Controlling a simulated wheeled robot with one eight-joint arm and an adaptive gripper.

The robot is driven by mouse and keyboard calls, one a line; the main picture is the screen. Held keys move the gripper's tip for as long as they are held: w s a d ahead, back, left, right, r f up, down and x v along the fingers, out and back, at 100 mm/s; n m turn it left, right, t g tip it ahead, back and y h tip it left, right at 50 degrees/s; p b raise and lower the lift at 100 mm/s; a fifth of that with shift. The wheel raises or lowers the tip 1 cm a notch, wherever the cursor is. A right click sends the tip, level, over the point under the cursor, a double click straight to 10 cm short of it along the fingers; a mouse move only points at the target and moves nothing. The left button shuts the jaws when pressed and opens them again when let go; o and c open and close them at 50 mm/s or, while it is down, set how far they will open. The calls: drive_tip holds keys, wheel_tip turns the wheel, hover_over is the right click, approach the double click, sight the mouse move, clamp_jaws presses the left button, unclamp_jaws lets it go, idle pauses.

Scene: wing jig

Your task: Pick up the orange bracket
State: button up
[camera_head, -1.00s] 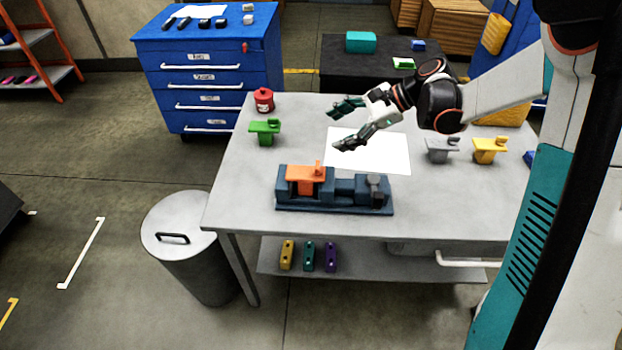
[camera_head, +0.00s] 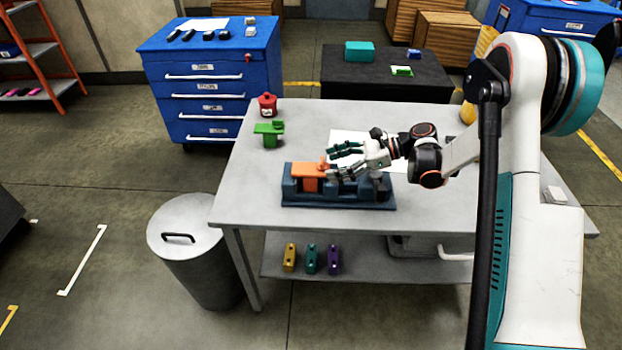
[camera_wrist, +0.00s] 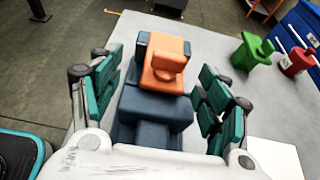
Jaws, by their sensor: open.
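The orange bracket (camera_head: 308,171) sits in the left part of the dark blue vise-like fixture (camera_head: 340,200) on the grey table. In the wrist view the orange bracket (camera_wrist: 166,62) shows a flat plate with a round knob on top, resting on the blue fixture (camera_wrist: 150,105). My gripper (camera_head: 332,160) is open and empty, just to the right of the bracket and slightly behind the fixture. In the wrist view its teal fingers (camera_wrist: 160,92) stand apart on either side of the fixture, with the bracket ahead between their tips. I cannot tell whether a finger touches anything.
A green bracket (camera_head: 269,133) and a red canister (camera_head: 267,105) stand at the table's back left. A white sheet (camera_head: 345,136) lies behind the fixture. Several coloured blocks (camera_head: 311,260) sit on the lower shelf. A grey bin (camera_head: 190,240) stands left of the table.

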sight(313, 168)
drive_tip(key=shift+w+f+b+x, duration=0.15)
drive_tip(key=shift+b+x, duration=0.45)
drive_tip(key=shift+x, duration=1.2)
drive_tip(key=shift+w+f+b+x, duration=0.1)
drive_tip(key=shift+w+b+x, duration=0.35)
drive_tip(key=shift+x, duration=1.3)
drive_tip(key=shift+s+d+r, duration=0.1)
drive_tip(key=shift+s, duration=0.1)
drive_tip(key=c, duration=1.4)
